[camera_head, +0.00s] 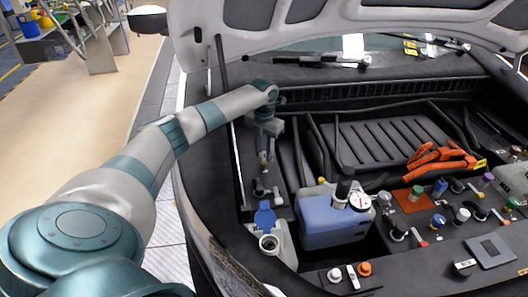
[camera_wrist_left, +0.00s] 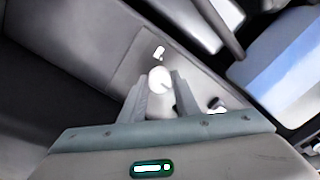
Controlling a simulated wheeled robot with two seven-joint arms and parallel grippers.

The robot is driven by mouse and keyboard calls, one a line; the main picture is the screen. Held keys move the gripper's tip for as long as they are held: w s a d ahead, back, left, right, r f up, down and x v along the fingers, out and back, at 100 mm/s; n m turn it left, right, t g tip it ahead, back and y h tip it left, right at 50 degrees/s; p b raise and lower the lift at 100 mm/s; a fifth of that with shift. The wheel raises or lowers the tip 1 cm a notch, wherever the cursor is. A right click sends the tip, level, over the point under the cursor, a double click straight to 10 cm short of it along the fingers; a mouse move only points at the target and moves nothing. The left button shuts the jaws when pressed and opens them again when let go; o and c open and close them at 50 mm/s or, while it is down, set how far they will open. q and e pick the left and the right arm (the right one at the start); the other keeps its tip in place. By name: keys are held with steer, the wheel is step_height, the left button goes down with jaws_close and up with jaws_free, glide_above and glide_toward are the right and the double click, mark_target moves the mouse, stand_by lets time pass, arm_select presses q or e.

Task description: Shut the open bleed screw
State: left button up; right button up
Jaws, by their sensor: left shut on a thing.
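My left gripper (camera_head: 265,157) points down over the dark ledge on the left side of the engine bay. In the head view the gripper hides most of that screw. A second small fitting with a white end (camera_wrist_left: 217,105) sits to the right of the fingers, apart from them. My right gripper is not in view.
A blue-and-white coolant tank (camera_head: 335,222) with a black cap and round gauge stands to the right. A filler neck (camera_head: 268,243) with a blue lid stands in front. Several coloured caps and orange cables (camera_head: 440,158) lie farther right. The raised hood (camera_head: 310,42) hangs overhead.

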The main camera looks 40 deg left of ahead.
arm_select(q)
steer(key=o, duration=1)
steer(key=shift+o, duration=0.2)
steer(key=shift+r, duration=0.15)
steer(key=shift+r, duration=0.55)
step_height(320, 180, up, 12)
steer(key=b, duration=0.3)
step_height(320, 180, up, 4)
glide_above(264, 154)
steer(key=shift+b, duration=0.45)
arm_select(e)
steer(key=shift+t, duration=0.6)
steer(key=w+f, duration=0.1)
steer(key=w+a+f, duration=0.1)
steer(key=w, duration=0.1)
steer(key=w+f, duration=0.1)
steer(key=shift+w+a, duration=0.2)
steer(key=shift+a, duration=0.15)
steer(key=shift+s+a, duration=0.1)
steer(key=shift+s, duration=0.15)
